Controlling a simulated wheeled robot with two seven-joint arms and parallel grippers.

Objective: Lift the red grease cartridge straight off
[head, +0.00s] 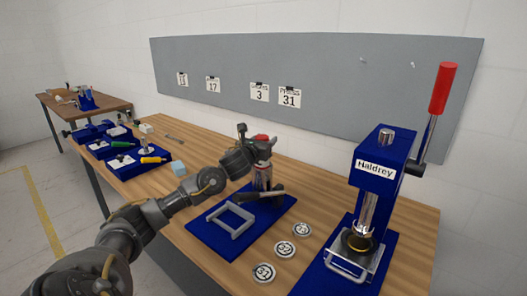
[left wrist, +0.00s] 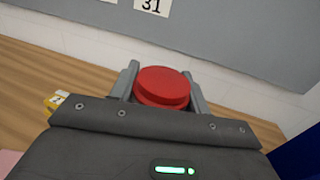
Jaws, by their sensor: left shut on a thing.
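The red grease cartridge (head: 261,138) shows as a red cap at the top of my left gripper (head: 262,150) in the head view. In the left wrist view its round red top (left wrist: 162,86) sits between the two grey fingers, and my left gripper (left wrist: 163,92) is shut on it. Below the gripper, a grey upright part with a black handle (head: 268,192) stands on a blue base plate (head: 215,236). The gripper hides most of the cartridge, and I cannot tell whether its lower end touches what is below. My right gripper is not in view.
A light grey frame (head: 230,222) lies on the blue plate. Several round labelled discs (head: 284,249) lie to its right. A blue Haldrey press (head: 376,170) with a red-handled lever (head: 442,88) stands at the right. Tools and blue trays (head: 122,162) are at the left.

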